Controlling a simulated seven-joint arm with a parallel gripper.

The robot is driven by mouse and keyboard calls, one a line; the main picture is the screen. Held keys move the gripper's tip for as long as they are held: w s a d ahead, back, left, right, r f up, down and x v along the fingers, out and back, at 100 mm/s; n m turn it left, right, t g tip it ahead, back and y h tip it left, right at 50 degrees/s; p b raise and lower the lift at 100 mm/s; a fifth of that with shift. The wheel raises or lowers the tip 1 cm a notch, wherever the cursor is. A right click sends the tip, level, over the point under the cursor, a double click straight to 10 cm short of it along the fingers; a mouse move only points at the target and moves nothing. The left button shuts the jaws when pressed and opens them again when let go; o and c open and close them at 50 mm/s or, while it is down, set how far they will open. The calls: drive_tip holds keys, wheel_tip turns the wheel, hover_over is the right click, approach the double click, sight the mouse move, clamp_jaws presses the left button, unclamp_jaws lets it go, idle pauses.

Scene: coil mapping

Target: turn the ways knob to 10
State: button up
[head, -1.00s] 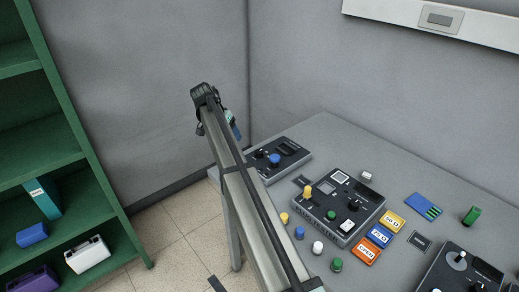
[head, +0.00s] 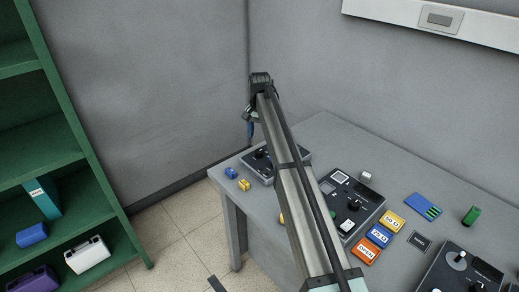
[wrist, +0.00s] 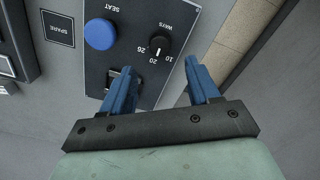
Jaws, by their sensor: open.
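The black ways knob (wrist: 159,43) sits on a dark panel in the wrist view, where the lettering is upside down. Its white mark points down the picture, toward the 20; 10 is printed to the right and 26 to the left. My gripper (wrist: 163,70) is open and empty. Its blue fingers are spread, and the knob shows just beyond the tips, roughly between them, apparently apart from them. In the head view my gripper (head: 251,131) hangs over the leftmost device (head: 257,168), which my arm partly hides.
The blue SEAT knob (wrist: 100,34) is left of the ways knob. A black lever-like part is partly hidden behind the left finger. Another device (head: 352,200) and coloured blocks stand to the right.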

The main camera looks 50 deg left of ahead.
sight(259, 150)
wheel_tip(259, 150, down, 8)
drive_tip(key=shift+r, duration=0.1)
idle(0.4)
drive_tip(key=c, duration=1)
